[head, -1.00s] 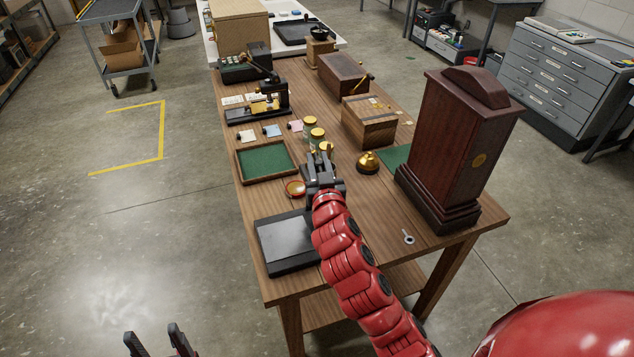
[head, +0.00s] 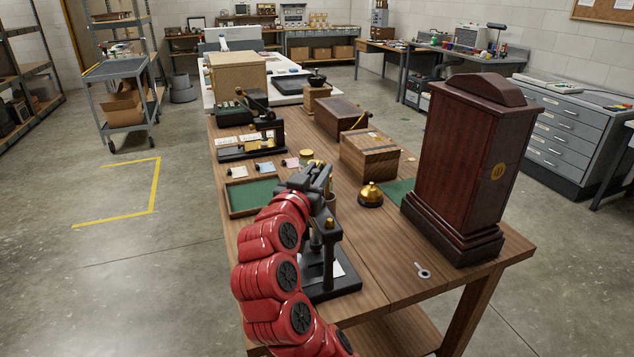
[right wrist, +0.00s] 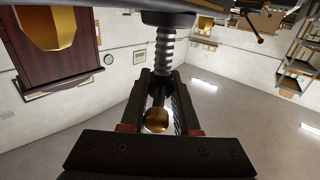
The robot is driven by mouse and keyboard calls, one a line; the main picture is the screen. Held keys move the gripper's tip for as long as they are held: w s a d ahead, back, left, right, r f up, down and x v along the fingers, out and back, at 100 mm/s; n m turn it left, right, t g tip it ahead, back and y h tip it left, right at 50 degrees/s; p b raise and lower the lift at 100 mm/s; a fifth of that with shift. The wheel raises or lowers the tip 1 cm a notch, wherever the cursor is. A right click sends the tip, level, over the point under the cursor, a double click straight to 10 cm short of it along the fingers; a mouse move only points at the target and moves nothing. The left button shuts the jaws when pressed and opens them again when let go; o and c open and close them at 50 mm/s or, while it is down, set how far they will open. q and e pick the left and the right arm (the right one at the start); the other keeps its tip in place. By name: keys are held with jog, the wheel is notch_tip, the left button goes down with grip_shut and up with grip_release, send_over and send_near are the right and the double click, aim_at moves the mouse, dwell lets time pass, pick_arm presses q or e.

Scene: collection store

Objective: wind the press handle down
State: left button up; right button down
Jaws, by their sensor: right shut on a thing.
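The press (head: 343,284) stands at the near end of the wooden table. It has a dark base with a white sheet on it and dark uprights with brass caps. My arm hides its left part. My right gripper (head: 318,178) is at the top of the press, shut on the press handle. In the right wrist view, a brass knob (right wrist: 157,120) shows between the fingers, with the threaded screw (right wrist: 165,48) of the press just beyond. How far down the screw stands is hard to tell. My left gripper is not in view.
A green-lined tray (head: 232,208), a brass bell (head: 370,193) and a wooden box (head: 368,155) stand beyond the press. A tall dark wooden case (head: 462,160) stands to the right. A small key-like metal piece (head: 422,271) lies on clear tabletop near the press.

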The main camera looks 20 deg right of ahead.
jog(key=shift+r, duration=0.1)
dwell(0.3)
jog(key=c, duration=0.7)
grip_release()
jog(key=shift+w, duration=0.1)
jog(key=b+v, duration=0.1)
jog(key=v, duration=1.6)
jog(key=shift+a, duration=0.15)
